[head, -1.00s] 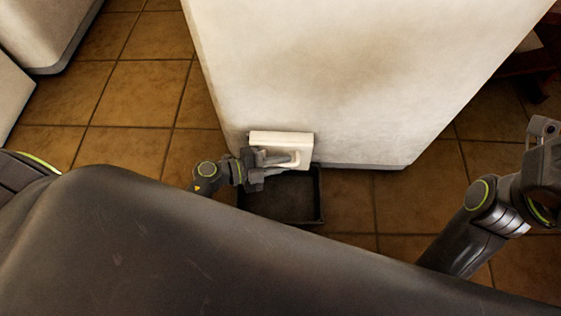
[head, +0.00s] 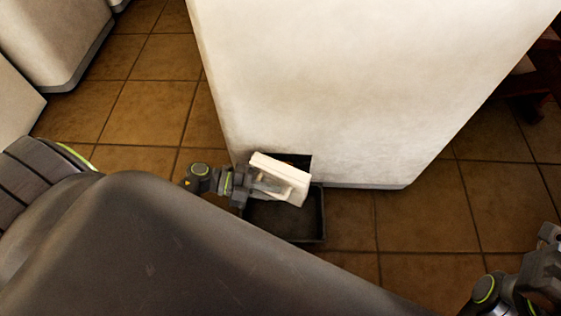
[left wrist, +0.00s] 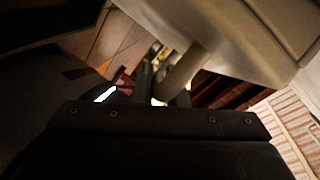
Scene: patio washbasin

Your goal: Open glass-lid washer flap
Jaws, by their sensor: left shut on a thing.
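The washer (head: 340,90) is a white, slightly stained cabinet in the head view. Its small cream flap (head: 290,181) is low on the front, swung out at an angle, with a dark opening (head: 300,160) showing behind it. My left gripper (head: 264,184) is shut on the flap's handle, which also shows in the left wrist view (left wrist: 185,72). The fingertips are partly hidden against the flap. Of my right arm, only a part shows at the lower right edge of the head view; its gripper's jaws cannot be made out.
A dark shallow tray (head: 285,237) lies on the floor right below the flap. Brown tiled floor (head: 140,115) is free to the left of the washer. Other white cabinets (head: 60,40) stand at the upper left.

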